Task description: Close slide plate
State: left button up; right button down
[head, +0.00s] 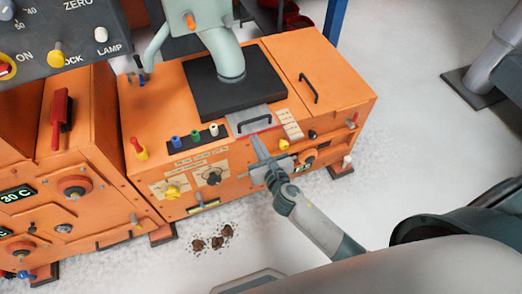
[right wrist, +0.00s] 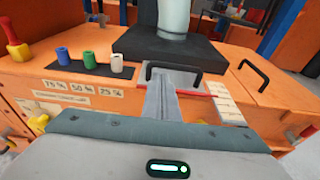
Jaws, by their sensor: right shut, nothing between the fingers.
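The slide plate (head: 248,119) is a grey metal plate with a black handle (head: 254,124). It sticks out from under the black block on top of the orange machine, toward the front edge. In the right wrist view the plate (right wrist: 188,80) and its handle (right wrist: 176,66) lie just beyond my fingers. My right gripper (head: 257,143) is shut and empty, in front of the machine's front edge, close to the handle. It also shows in the right wrist view (right wrist: 161,80). Whether the fingertips touch the plate or handle, I cannot tell. My left gripper is out of view.
The orange machine (head: 155,95) has a second black handle (head: 309,88) on its right lid. Blue, green and white plugs (head: 195,135) stand left of the plate. A grey pipe (head: 225,55) rises above the black block (head: 205,95). Brown debris (head: 208,243) lies on the floor.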

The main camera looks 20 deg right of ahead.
aim_at(246, 123)
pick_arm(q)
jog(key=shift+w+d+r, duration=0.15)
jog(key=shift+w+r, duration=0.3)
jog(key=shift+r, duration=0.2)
pick_arm(e)
jog(key=w, duration=0.3)
jog(key=w+f, duration=0.1)
jog(key=w, duration=0.3)
jog(key=shift+a+f, duration=0.15)
jog(key=shift+f, duration=0.05)
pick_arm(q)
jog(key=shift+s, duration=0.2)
pick_arm(e)
jog(key=shift+w, duration=0.1)
jog(key=w, duration=0.5)
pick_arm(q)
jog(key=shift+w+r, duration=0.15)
pick_arm(e)
jog(key=shift+w+r, duration=0.2)
jog(key=shift+r, duration=0.1)
